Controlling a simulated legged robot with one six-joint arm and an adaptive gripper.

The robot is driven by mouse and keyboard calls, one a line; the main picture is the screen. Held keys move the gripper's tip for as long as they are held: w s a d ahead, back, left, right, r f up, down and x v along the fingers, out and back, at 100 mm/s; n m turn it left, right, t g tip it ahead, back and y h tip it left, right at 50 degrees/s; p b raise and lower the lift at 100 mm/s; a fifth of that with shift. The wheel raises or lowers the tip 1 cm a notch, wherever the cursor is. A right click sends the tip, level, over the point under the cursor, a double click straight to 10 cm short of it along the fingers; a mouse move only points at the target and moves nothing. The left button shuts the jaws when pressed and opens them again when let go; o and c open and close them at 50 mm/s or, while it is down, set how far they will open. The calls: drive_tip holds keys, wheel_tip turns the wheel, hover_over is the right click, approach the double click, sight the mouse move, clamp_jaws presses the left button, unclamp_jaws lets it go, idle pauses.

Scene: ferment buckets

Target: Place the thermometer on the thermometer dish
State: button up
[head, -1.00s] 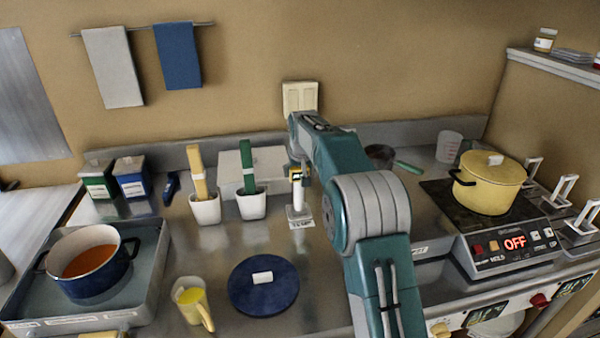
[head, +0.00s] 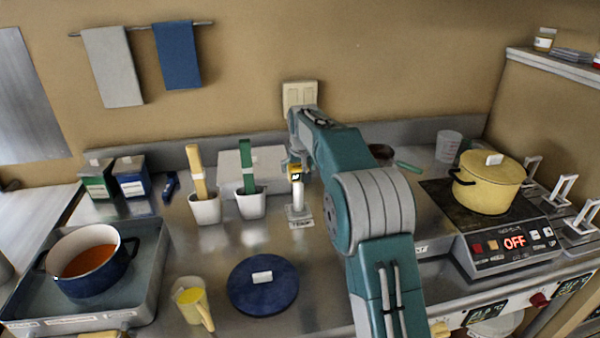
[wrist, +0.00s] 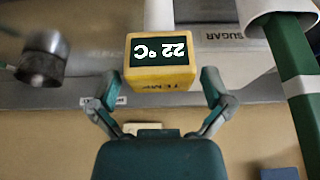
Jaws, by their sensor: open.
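The thermometer has a yellow block head (head: 296,171) and a white stem. It stands upright on a small grey holder (head: 297,212) with a TEMP label in front, which I take to be the thermometer dish. In the wrist view, the thermometer head (wrist: 161,62) shows 22 °C upside down. My gripper (wrist: 160,84) is open, with one finger on each side of the head's near edge and visible gaps on both sides. In the head view, my arm hides most of the gripper, just behind and above the thermometer.
White cups holding a yellow stick (head: 198,172) and a green stick (head: 247,168) stand left of the thermometer. A blue round lid (head: 263,298) and a yellow jug (head: 192,305) are nearer. A yellow pot (head: 490,190) is right. Bare counter lies between lid and holder.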

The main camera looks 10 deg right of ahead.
drive_tip(key=s+r, duration=1.4)
drive_tip(key=s, duration=0.1)
drive_tip(key=s+f, duration=0.3)
drive_tip(key=s, duration=0.7)
drive_tip(key=s+f, duration=0.2)
drive_tip(key=s, duration=0.9)
drive_tip(key=s+f+t, duration=0.1)
drive_tip(key=s+f, duration=0.2)
drive_tip(key=s, duration=0.7)
drive_tip(key=shift+s+f, duration=0.25)
drive_tip(key=shift+f, duration=0.05)
drive_tip(key=shift+d, duration=0.2)
